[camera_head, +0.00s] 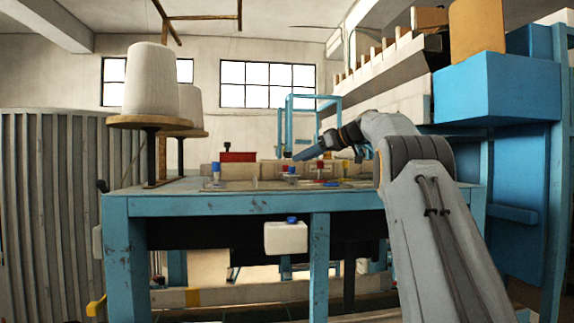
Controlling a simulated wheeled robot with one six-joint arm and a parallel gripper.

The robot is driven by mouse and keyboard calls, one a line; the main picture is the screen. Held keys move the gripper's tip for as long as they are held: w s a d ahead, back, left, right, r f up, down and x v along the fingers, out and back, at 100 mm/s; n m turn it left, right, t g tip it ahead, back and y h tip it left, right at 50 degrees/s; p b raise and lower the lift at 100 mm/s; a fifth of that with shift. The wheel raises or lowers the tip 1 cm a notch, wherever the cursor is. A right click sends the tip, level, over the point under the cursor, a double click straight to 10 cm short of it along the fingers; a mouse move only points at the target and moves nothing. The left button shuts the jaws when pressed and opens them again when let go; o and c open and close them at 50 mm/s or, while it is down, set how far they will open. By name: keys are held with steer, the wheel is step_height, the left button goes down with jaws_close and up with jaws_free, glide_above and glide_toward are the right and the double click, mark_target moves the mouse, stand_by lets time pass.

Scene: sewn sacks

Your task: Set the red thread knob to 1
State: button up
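On the blue table (260,205) stand several small coloured knobs on a low panel. One with a red top (320,164) stands to the right, just below my arm's end. I cannot tell for sure that it is the red thread knob, and no number or setting mark can be read. My gripper (303,155) is at the end of my arm, pointing left and slightly down over the table, close to the knobs in the picture. It is too small and edge-on to tell whether its fingers are open or shut. I see nothing held in it.
A blue knob (215,168) stands left on the panel, and another blue knob (290,170) near the middle. A red box (238,156) lies behind. Large thread cones (151,82) stand at the left. A blue machine frame (500,90) rises at the right.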

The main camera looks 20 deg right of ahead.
mark_target(286, 168)
steer(key=p+x, duration=0.4)
steer(key=x, duration=0.3)
steer(key=shift+f, duration=0.1)
steer(key=shift+a+b, duration=0.1)
steer(key=shift+b, duration=0.25)
jaws_close()
